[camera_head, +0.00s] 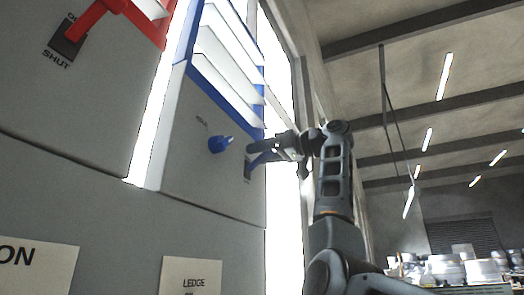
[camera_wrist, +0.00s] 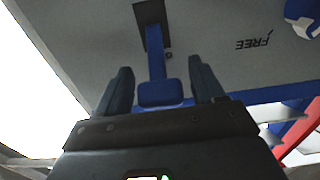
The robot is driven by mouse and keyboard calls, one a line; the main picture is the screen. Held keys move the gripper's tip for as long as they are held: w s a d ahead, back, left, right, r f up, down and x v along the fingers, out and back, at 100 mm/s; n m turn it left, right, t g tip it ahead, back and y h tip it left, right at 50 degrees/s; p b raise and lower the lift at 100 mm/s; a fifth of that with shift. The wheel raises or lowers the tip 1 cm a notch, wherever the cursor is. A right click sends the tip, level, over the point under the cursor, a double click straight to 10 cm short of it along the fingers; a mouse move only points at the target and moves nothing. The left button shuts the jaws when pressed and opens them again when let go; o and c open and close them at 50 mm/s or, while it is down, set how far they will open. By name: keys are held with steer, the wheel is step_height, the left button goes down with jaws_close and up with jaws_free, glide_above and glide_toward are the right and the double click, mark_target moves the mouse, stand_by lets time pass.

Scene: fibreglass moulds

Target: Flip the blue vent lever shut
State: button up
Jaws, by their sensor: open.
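The blue vent lever (camera_wrist: 157,72) comes out of a dark slot plate (camera_wrist: 152,22) on the grey panel. In the wrist view its broad blue end lies between my two fingers, with a gap on each side. In the head view, the lever (camera_head: 261,159) is partly hidden by my gripper (camera_head: 258,148), which is at the panel's right edge. My gripper is open around the lever's end. The blue-framed vent (camera_head: 232,60) above has tilted white slats with gaps between them.
A blue knob (camera_head: 220,144) sticks out left of the lever; it also shows in the wrist view (camera_wrist: 303,14), near the word FREE. A red lever (camera_head: 88,18) with a SHUT label is on the panel farther left. Open hall lies to the right.

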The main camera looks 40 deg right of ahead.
steer(key=shift+w, duration=0.1)
jaws_close()
stand_by(0.7)
